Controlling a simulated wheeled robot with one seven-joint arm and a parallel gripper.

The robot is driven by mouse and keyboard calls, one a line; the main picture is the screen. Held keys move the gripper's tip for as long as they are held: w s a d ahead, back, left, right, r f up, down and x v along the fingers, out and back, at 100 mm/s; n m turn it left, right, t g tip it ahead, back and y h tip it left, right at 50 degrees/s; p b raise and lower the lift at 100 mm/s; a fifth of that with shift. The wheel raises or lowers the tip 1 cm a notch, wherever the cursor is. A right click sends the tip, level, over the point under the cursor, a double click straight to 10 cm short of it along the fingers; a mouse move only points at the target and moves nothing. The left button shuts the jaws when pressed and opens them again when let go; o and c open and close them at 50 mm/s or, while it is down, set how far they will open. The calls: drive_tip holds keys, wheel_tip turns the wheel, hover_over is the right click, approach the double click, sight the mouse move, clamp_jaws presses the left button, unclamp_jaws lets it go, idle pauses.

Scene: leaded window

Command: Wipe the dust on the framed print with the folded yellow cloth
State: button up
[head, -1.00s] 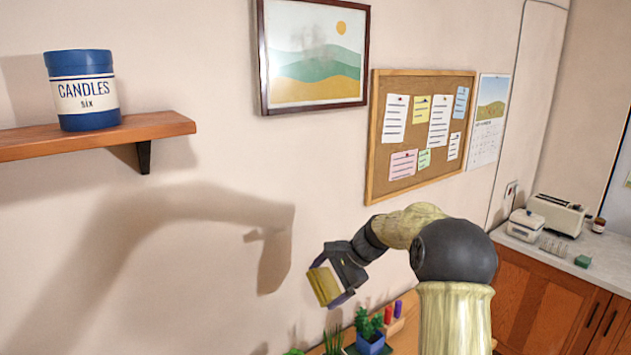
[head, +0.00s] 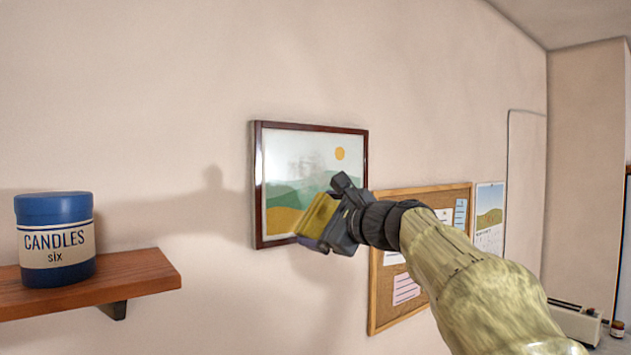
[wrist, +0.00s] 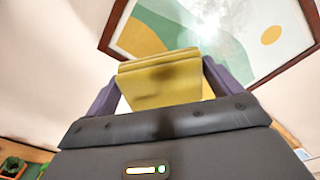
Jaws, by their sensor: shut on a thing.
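The framed print (head: 283,170) hangs on the wall in a dark red-brown frame. It shows green and yellow hills and an orange sun, with a grey dust smudge (head: 308,163) on its upper middle. My gripper (head: 318,222) is shut on the folded yellow cloth (head: 317,214), in front of the print's lower right part and covering that part in the head view. In the wrist view the cloth (wrist: 160,78) sits between the two purple fingers, with the print (wrist: 185,28) beyond it. I cannot tell that the cloth touches the print; it appears apart.
A wooden shelf (head: 150,280) with a blue candle tin (head: 55,238) juts from the wall at the left. A cork board (head: 383,300) with pinned notes hangs right of the print, partly behind my arm. A calendar (head: 489,218) hangs farther right. The wall above the print is clear.

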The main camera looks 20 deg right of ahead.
approach(298, 181)
drive_tip(key=s, duration=0.1)
drive_tip(key=a, duration=0.1)
drive_tip(key=s+a, duration=0.1)
drive_tip(key=shift+s+a+f+t+y, duration=0.1)
drive_tip(key=shift+s+f+t+y, duration=0.15)
drive_tip(key=shift+s+t+y, duration=0.1)
drive_tip(key=shift+w, duration=0.1)
drive_tip(key=shift+p+x, duration=1.1)
drive_tip(key=shift+x, duration=0.5)
drive_tip(key=shift+p+x, duration=0.6)
drive_tip(key=shift+x, duration=0.75)
drive_tip(key=shift+p+x, duration=0.35)
drive_tip(key=shift+x, duration=0.55)
drive_tip(key=shift+f, duration=0.1)
drive_tip(key=shift+w+d, duration=0.3)
drive_tip(key=shift+d, duration=0.5)
drive_tip(key=shift+w+d, duration=0.35)
drive_tip(key=shift+d, duration=0.45)
